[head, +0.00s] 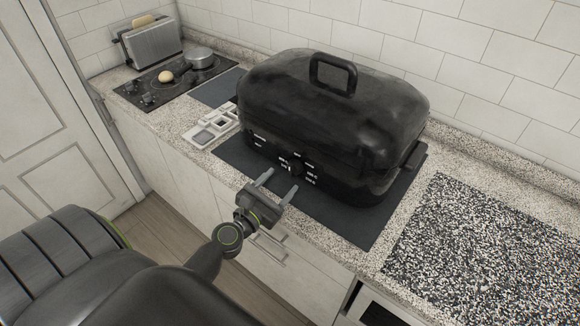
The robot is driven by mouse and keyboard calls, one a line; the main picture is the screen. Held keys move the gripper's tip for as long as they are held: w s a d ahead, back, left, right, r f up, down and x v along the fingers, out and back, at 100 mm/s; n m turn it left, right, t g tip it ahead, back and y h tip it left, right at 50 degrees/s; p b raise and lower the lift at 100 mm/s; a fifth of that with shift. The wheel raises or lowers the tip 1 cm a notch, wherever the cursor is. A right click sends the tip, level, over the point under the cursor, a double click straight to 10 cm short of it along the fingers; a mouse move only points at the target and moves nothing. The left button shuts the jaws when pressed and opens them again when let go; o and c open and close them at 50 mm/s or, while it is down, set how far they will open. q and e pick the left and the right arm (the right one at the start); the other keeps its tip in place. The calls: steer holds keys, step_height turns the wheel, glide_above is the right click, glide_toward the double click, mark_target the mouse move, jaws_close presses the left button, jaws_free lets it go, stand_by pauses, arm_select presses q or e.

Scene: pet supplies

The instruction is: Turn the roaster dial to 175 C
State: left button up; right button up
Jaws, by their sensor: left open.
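The black roaster (335,125) with its lid on sits on a dark mat on the counter. Its dial (291,168) is on the front face, with white markings around it that are too small to read. My left gripper (277,183) is open and empty, in front of the roaster and just below the dial. Its two fingers point up toward the front face and appear apart from the dial. The dial's exact setting cannot be told. My right gripper does not show.
A dark mat (340,222) lies under the roaster. A white tray (211,131) stands to the left of it. A black cooktop (150,92) with a pan (199,57) and a toaster (150,45) are at the back left. A speckled board (480,250) lies at the right.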

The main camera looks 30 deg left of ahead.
mark_target(291, 172)
arm_select(q)
steer(key=shift+w, duration=2.8)
steer(key=c, duration=1)
